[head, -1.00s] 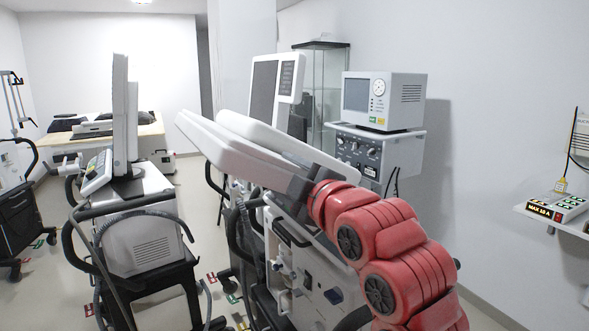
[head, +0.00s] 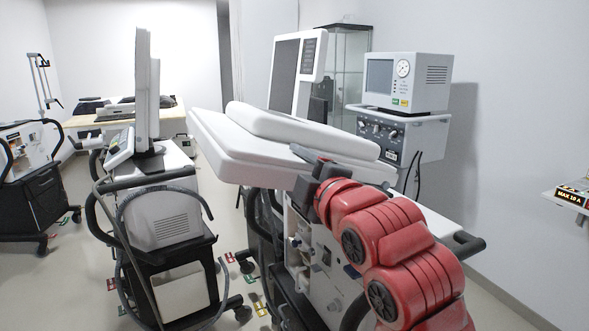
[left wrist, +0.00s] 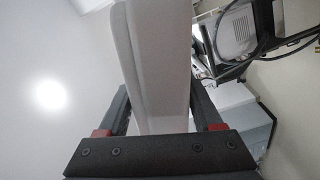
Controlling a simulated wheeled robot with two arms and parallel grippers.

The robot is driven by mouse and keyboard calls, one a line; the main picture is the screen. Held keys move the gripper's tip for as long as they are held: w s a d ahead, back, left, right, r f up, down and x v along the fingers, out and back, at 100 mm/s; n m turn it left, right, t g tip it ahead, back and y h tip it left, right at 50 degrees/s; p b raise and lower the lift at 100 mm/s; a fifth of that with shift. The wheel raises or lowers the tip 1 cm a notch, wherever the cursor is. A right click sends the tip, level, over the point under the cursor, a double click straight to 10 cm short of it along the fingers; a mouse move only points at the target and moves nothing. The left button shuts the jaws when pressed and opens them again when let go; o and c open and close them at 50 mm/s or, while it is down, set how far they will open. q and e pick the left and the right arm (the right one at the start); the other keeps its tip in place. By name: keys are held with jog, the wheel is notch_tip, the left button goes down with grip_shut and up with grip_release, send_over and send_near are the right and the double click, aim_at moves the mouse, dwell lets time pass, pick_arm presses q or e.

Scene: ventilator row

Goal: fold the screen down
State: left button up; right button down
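The screen (head: 245,150) of the nearest ventilator is a thick white panel with a raised white back part (head: 270,123). In the head view it lies tilted over, close to level, above the ventilator body (head: 322,262). My left gripper (head: 312,160), on the red arm, is at the screen's near right edge, with a dark finger over its upper face. In the left wrist view the screen's edge (left wrist: 163,70) stands between the two dark fingers of the gripper (left wrist: 160,100), which look closed against it. The lower finger is hidden in the head view. My right gripper is not in view.
Another ventilator (head: 165,225) with an upright screen (head: 142,95) stands to the left, with floor between. A further ventilator screen (head: 284,75) rises behind. A small shelf (head: 552,196) shows at the right edge.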

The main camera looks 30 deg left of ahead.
pick_arm(q)
jog(key=shift+o, duration=1.4)
jog(key=p+v, duration=0.1)
jog(key=v, duration=1.6)
jog(key=shift+p, duration=0.3)
jog(key=shift+s+d, duration=0.15)
